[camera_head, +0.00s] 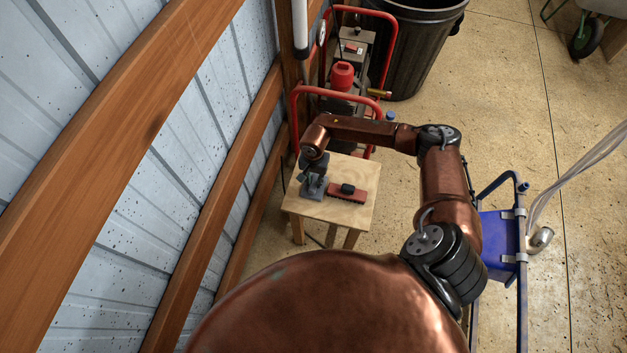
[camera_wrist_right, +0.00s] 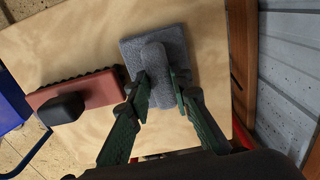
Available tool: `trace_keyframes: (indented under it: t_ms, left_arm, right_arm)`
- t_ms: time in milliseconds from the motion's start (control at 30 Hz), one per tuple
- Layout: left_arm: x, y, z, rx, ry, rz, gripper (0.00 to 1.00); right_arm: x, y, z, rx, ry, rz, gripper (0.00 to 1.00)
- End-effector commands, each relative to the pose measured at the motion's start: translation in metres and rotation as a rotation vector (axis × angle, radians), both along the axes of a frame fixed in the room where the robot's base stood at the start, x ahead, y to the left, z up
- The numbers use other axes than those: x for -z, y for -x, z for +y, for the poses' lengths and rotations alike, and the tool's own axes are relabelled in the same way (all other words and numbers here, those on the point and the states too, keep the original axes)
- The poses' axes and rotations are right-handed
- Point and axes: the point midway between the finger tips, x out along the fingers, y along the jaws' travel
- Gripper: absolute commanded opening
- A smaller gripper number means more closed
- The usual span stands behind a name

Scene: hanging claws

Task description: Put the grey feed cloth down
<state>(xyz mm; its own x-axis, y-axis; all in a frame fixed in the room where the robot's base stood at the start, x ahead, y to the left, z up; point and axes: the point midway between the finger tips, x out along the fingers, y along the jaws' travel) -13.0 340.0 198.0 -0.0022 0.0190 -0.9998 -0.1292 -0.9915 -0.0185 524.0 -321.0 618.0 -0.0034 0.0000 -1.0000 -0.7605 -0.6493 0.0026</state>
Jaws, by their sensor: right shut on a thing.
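The grey feed cloth (camera_wrist_right: 155,50) lies on or just over the small wooden table (camera_head: 357,213), with a raised roll along its middle. In the head view the cloth (camera_head: 313,189) shows at the left part of the table top, partly hidden by my right gripper (camera_head: 311,178). In the right wrist view my right gripper (camera_wrist_right: 163,92) has its green fingers on both sides of the raised roll and is shut on it. I cannot tell whether the cloth's flat part bears fully on the wood. My left gripper is not in view.
A red-brown brush with a black knob (camera_head: 347,190) lies on the table right of the cloth. Red-framed machines (camera_head: 343,75) and a dark bin (camera_head: 425,50) stand behind. A wood-railed metal wall (camera_head: 110,130) runs along the left. A blue cart (camera_head: 500,240) stands at right.

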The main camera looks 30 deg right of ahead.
Motion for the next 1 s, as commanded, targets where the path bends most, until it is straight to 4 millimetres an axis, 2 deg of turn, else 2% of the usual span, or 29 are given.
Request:
trace_keyframes:
  t_ms: [133, 333, 367, 600, 867, 1000]
  left_arm:
    - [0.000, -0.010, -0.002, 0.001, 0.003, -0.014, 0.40]
    - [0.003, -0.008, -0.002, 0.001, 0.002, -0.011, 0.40]
    - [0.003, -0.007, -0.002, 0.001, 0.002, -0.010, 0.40]
    - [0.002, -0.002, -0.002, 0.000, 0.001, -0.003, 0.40]
    - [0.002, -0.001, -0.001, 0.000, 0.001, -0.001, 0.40]
    - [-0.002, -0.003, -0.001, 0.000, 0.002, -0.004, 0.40]
  right_arm:
    - [-0.001, -0.001, 0.000, 0.000, -0.001, -0.003, 0.00]
    - [0.003, -0.001, 0.000, 0.000, -0.001, -0.002, 0.00]
    - [0.004, -0.001, 0.000, 0.000, -0.001, -0.002, 0.20]
    - [0.002, -0.001, 0.000, 0.000, -0.001, -0.002, 0.37]
    - [0.002, -0.001, 0.000, 0.000, -0.001, -0.002, 0.37]
    - [-0.007, -0.002, 0.000, -0.001, 0.000, -0.005, 0.37]
